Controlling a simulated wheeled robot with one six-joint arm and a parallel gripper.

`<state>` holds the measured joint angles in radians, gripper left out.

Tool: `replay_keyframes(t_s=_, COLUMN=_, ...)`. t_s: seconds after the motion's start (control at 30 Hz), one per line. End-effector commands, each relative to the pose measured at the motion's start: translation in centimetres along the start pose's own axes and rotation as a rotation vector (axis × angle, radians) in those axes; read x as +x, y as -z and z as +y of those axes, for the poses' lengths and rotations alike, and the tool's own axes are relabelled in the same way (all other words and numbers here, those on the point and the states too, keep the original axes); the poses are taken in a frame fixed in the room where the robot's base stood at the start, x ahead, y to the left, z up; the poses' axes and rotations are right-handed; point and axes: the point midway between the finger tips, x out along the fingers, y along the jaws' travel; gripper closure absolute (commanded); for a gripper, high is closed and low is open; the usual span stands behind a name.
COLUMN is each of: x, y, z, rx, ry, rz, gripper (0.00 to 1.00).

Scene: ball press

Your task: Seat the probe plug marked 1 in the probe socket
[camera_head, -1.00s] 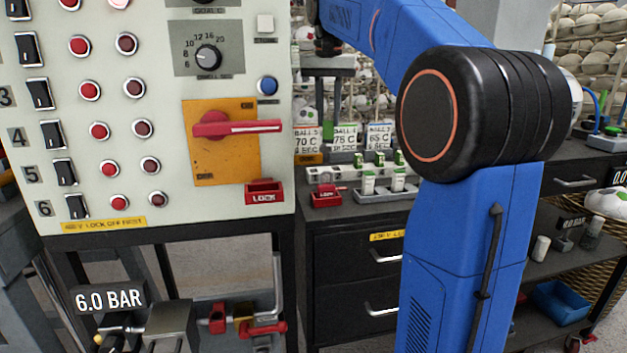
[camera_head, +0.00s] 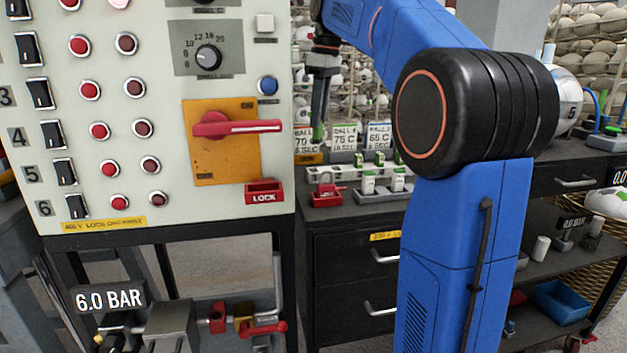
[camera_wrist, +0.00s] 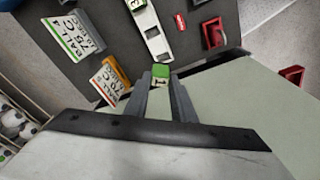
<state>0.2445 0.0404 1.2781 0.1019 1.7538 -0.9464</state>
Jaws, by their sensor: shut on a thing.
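My gripper (camera_head: 320,125) hangs beside the right edge of the big control panel, above the black bench. In the wrist view my gripper (camera_wrist: 161,80) is shut on a small plug (camera_wrist: 161,71) with a green top and a pale face, apparently marked 1. The plug sits between the fingertips, over the edge of the panel's pale surface. A white rack (camera_wrist: 150,28) lies ahead, with a piece marked 3 at its top. I cannot tell which fitting is the probe socket.
The control panel (camera_head: 225,215) with a red switch handle (camera_head: 236,127) stands close left of the gripper. Ball setting cards (camera_head: 343,138) stand on the bench behind the rack. A red-based block (camera_head: 327,196) sits at the bench front.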

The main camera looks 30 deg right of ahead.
Motion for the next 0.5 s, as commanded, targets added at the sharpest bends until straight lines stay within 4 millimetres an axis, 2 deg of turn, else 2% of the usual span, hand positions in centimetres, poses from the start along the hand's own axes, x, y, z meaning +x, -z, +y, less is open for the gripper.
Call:
replay_keyframes(t_s=0.3, x=0.00, y=0.69, z=-0.42, rx=-0.406, ry=0.051, rz=-0.001, gripper=0.99)
replay_keyframes(t_s=0.5, x=-0.03, y=0.87, z=-0.57, rx=-0.537, ry=0.065, rz=-0.001, gripper=0.99)
